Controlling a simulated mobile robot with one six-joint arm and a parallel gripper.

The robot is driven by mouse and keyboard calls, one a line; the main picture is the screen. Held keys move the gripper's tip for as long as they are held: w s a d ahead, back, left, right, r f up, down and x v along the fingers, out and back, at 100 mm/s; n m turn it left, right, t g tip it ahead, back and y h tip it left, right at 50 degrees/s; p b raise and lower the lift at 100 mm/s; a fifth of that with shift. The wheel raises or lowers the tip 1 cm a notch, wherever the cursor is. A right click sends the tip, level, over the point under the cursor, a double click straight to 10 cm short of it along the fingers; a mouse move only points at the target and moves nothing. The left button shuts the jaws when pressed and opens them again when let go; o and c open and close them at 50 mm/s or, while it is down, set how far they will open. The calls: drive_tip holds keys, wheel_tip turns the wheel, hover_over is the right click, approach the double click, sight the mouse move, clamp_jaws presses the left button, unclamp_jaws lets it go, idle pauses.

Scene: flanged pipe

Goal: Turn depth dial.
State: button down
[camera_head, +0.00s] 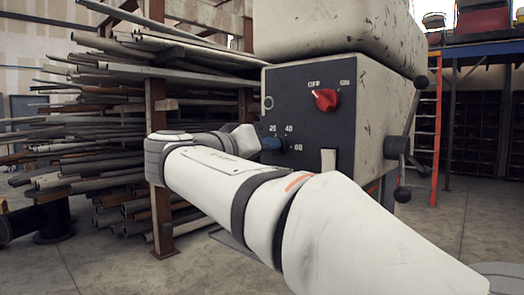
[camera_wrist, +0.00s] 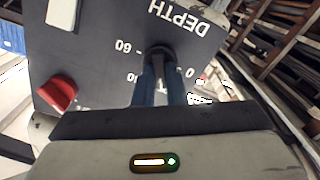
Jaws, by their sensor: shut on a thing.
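The depth dial (camera_head: 271,143) is on the dark front panel of the machine, ringed by the marks 20, 40 and 60. In the head view, my gripper is at the dial, partly hidden behind my white arm. In the wrist view, my gripper (camera_wrist: 160,72) is shut on the dial, its two blue fingers reaching to the panel beside the DEPTH label (camera_wrist: 182,15) and the 60 mark. The fingers hide most of the dial there, and its exact setting cannot be read.
A red OFF/ON knob (camera_head: 325,99) sits above and right of the dial; it also shows in the wrist view (camera_wrist: 57,93). A lever handle (camera_head: 397,146) sticks out at the machine's right. Pipe racks (camera_head: 100,125) stand at left, an orange ladder (camera_head: 428,130) at right.

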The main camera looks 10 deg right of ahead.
drive_tip(key=shift+w+a+n+p, duration=0.1)
drive_tip(key=shift+n+p, duration=0.75)
drive_tip(key=shift+n, duration=2.2)
drive_tip(key=shift+a+n+p, duration=0.1)
drive_tip(key=shift+n+p, duration=0.7)
drive_tip(key=shift+n, duration=2.25)
drive_tip(key=shift+f, duration=0.1)
drive_tip(key=c, duration=1.7)
unclamp_jaws()
drive_tip(key=shift+a, duration=0.1)
drive_tip(key=shift+o, duration=1.1)
